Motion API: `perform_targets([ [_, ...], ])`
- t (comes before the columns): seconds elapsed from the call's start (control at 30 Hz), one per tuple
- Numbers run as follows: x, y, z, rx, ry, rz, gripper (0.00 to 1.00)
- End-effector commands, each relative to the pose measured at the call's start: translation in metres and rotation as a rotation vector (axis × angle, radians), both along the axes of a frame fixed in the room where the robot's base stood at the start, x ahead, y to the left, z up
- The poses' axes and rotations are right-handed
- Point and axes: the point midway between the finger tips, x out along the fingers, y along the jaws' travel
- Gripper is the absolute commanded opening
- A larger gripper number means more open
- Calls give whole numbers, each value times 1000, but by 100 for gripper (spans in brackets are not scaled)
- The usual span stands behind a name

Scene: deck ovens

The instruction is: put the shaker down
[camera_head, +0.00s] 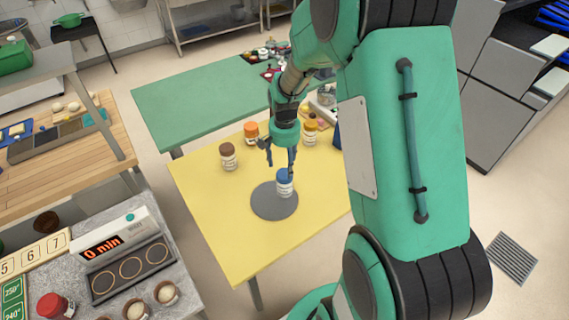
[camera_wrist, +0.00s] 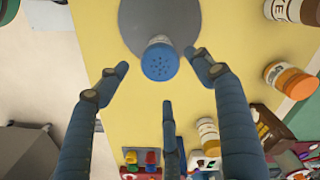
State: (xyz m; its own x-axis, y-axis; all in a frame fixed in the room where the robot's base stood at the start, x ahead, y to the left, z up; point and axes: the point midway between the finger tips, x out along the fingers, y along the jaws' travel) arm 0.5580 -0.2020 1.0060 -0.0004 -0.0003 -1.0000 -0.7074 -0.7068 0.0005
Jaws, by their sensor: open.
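The shaker (camera_head: 285,184) has a blue cap and a white body. It stands upright on a round grey mat (camera_head: 270,206) on the yellow table (camera_head: 232,243). In the wrist view the shaker (camera_wrist: 159,62) shows its blue holed cap, near the mat's edge (camera_wrist: 140,12). My gripper (camera_head: 281,165) is just above and beside the shaker. In the wrist view its fingers (camera_wrist: 158,75) are spread on both sides of the cap, with gaps visible. It is open and holds nothing.
Jars with brown (camera_head: 228,156), orange (camera_head: 251,134) and yellow (camera_head: 310,133) lids stand on the yellow table behind the mat. A green table (camera_head: 190,100) is beyond. The yellow table's front left is clear. A counter with a timer display (camera_head: 103,246) is at lower left.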

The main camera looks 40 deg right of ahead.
Motion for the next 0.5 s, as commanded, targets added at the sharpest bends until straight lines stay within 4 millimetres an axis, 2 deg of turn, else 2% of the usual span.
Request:
perform_targets([
  [0.33,0,2,3,-1,-4,5,67],
  [0.5,-2,11,25,-9,-25,37,67],
])
